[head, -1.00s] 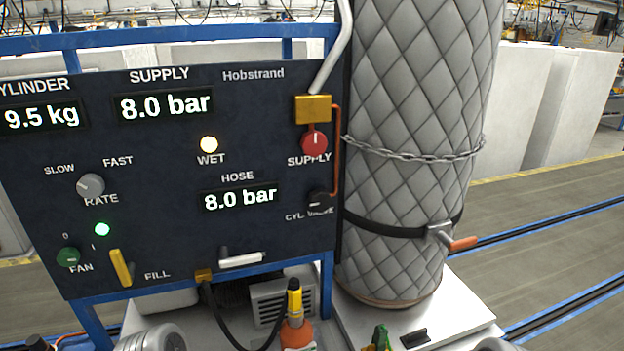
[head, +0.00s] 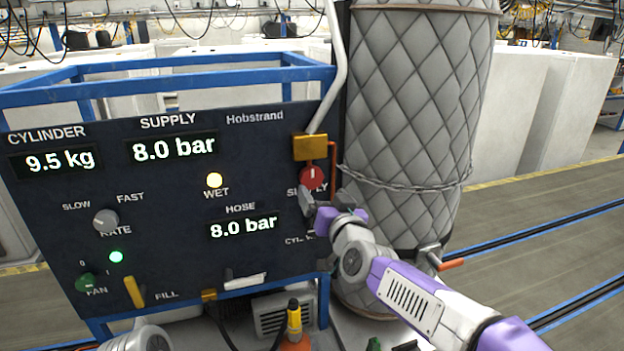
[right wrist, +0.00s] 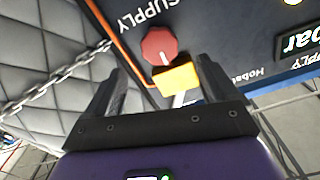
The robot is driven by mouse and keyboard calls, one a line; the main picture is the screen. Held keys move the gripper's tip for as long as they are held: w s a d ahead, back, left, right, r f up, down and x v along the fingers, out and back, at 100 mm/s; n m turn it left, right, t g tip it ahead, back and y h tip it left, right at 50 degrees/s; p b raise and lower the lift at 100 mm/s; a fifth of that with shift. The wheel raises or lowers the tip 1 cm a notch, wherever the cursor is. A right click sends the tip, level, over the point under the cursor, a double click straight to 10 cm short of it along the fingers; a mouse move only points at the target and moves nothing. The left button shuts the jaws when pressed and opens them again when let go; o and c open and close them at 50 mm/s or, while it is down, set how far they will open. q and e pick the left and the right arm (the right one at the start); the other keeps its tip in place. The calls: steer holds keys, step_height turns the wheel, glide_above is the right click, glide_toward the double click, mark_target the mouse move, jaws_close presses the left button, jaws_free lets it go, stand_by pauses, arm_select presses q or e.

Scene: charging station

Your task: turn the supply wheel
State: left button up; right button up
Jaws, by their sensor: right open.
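The red supply wheel (head: 313,177) is on the right edge of the dark panel, just below a brass block. Its white mark points up in the head view. It also shows in the right wrist view (right wrist: 159,45), ahead of and between the fingers. My right gripper (head: 318,196) is just below the wheel in the head view, covering part of the SUPPLY label. In the right wrist view the gripper (right wrist: 158,85) is open with nothing between its fingers. It appears apart from the wheel. My left gripper is not in view.
The brass block (head: 310,147) and orange pipe (head: 334,160) sit close to the wheel. A quilted grey cylinder (head: 415,120) with a chain (head: 410,187) stands right of the panel. The supply display (head: 173,147) and hose display (head: 243,226) both read 8.0 bar.

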mark_target(312, 181)
steer(key=x, duration=0.3)
steer(key=p+x, duration=0.1)
steer(key=x, duration=0.3)
steer(key=shift+w+f, duration=0.1)
steer(key=shift+f, duration=0.15)
steer(key=shift+c, duration=0.4)
steer(key=c, duration=1)
